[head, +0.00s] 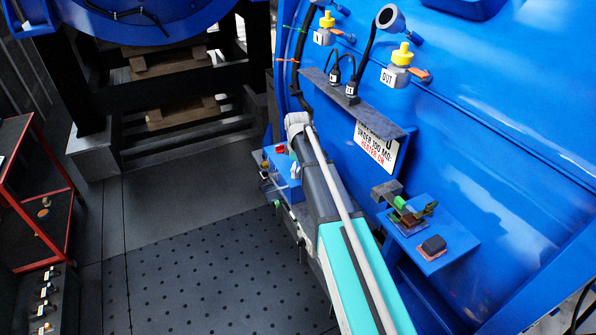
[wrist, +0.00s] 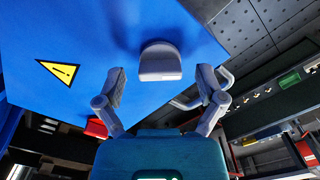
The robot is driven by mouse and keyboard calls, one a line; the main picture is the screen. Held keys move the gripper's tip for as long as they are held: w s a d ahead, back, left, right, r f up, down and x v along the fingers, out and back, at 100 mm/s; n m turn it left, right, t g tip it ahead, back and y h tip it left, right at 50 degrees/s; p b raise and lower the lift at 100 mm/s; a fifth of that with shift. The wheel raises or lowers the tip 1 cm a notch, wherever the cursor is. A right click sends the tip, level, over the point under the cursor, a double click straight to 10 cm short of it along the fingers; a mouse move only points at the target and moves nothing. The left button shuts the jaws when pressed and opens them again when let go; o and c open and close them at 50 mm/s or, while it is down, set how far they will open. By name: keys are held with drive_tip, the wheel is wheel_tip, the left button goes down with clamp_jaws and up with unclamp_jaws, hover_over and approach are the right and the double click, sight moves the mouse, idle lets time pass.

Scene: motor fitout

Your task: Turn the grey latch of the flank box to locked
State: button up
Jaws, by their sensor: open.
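The flank box shows in the wrist view as a blue face (wrist: 110,30) with a yellow warning triangle. The grey latch (wrist: 160,62) stands out from that face near its lower edge, rounded at the top of the picture and flat at the bottom. My gripper (wrist: 161,80) is open and empty, with one finger on each side of the latch and a visible gap to both. I cannot tell how far the fingertips are from the face. In the head view a small blue box (head: 285,165) shows partly behind my arm; the latch and fingertips are not clear there.
A large blue housing (head: 480,120) fills the right, with yellow-capped fittings (head: 402,55), a grey ledge (head: 360,105) with cables and a small blue shelf (head: 450,250). A red cart (head: 35,190) stands left. The perforated floor (head: 200,270) is clear.

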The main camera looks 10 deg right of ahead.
drive_tip(key=c, duration=1.2)
drive_tip(key=shift+o, duration=0.2)
drive_tip(key=shift+m, duration=0.4)
drive_tip(key=m, duration=0.3)
drive_tip(key=shift+m, duration=2.3)
